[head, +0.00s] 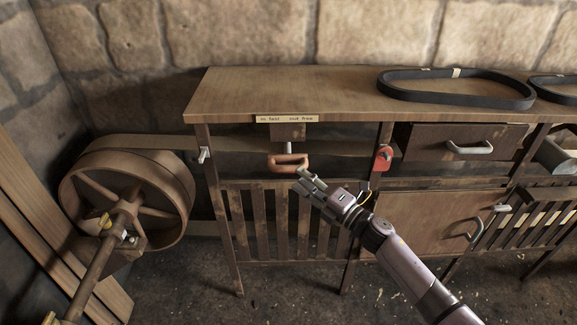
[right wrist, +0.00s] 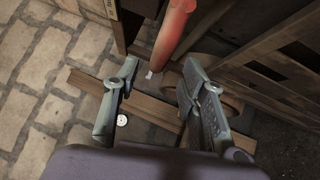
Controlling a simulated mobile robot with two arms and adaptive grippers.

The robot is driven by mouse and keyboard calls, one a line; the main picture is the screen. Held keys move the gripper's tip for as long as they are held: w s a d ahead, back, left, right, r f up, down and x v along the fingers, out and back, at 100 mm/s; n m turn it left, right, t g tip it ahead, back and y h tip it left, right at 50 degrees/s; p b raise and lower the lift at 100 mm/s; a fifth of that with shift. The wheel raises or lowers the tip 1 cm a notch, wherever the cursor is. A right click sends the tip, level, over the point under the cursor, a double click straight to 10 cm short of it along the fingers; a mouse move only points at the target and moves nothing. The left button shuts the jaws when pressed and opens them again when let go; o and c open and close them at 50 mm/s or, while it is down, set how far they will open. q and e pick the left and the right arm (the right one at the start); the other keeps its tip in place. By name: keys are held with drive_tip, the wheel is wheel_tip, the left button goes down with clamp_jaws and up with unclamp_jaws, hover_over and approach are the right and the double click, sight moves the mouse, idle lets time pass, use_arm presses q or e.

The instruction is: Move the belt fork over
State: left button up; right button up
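The belt fork's handle, a red-orange loop (head: 289,163), hangs under a small block below the bench's front edge, beneath a label strip (head: 286,119). A flat belt (head: 150,141) runs from the large spoked pulley (head: 128,195) at left behind the bench legs and handle. My right gripper (head: 307,181) is just below and right of the handle. In the right wrist view the right gripper's two fingers (right wrist: 160,68) are apart with nothing between them. The red handle (right wrist: 173,35) is beyond the fingertips. My left gripper is not in view.
A red padlock-like tag (head: 383,158) hangs on the bench leg to the right. A drawer (head: 465,141) and a cabinet door (head: 435,220) are further right. Spare black belts (head: 455,98) lie on the bench top (head: 290,88). A slatted guard (head: 280,222) stands below the handle.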

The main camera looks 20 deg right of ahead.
sight(293, 172)
drive_tip(key=x, duration=0.6)
drive_tip(key=shift+c, duration=0.3)
clamp_jaws()
idle(0.5)
